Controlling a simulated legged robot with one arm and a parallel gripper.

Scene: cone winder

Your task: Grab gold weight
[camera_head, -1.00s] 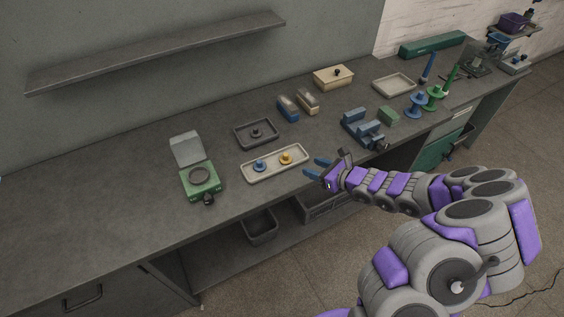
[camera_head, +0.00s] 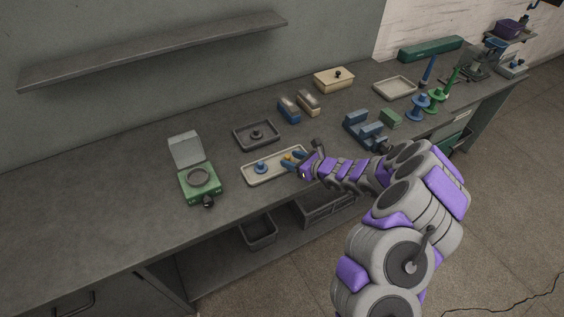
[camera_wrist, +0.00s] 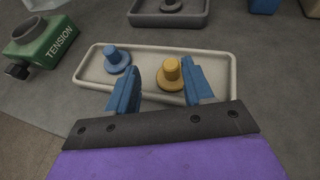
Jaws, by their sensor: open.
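The gold weight (camera_wrist: 172,75) is a small knobbed disc standing upright in the right part of a cream tray (camera_wrist: 146,51). A blue weight (camera_wrist: 117,58) of similar shape stands in the left part of the tray; it also shows in the head view (camera_head: 261,168). My gripper (camera_wrist: 162,80) is open, its two blue fingers reaching over the tray's near rim. The gold weight is between the fingertips, with gaps on both sides in the wrist view. In the head view my gripper (camera_head: 290,160) largely hides the gold weight.
A green tension device (camera_head: 199,183) with an open lid stands left of the tray. A dark tray (camera_head: 256,135) lies behind it. Blue and tan blocks (camera_head: 308,103) and a blue fixture (camera_head: 363,130) stand to the right. The bench front left is clear.

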